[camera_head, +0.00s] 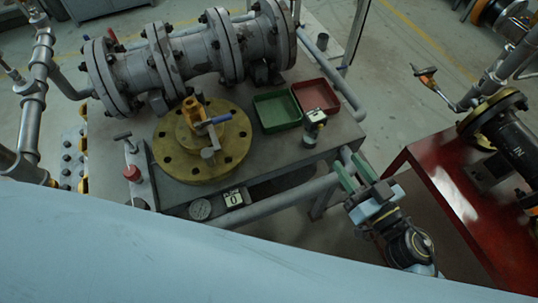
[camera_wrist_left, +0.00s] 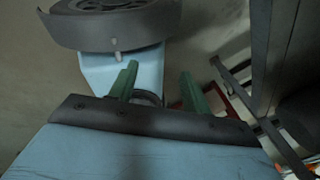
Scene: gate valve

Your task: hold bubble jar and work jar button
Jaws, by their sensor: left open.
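A small jar (camera_head: 315,122) with a dark body and a pale top stands near the right edge of the workbench; I take it for the bubble jar. Its button is too small to make out. My right gripper (camera_head: 354,172) is just off the bench edge, below and right of the jar and apart from it. Its two green fingers are spread with nothing between them. My left gripper (camera_wrist_left: 158,84) shows only in the left wrist view, with green fingers apart and empty. The jar is not in that view.
The workbench (camera_head: 335,140) carries a flanged pipe valve (camera_head: 185,58), a brass flange (camera_head: 180,160), a green tray (camera_head: 277,110) and a red tray (camera_head: 316,96). A gauge (camera_head: 200,209) lies at the front. A rail (camera_head: 285,201) runs along the near edge. A red stand (camera_head: 450,195) is at right.

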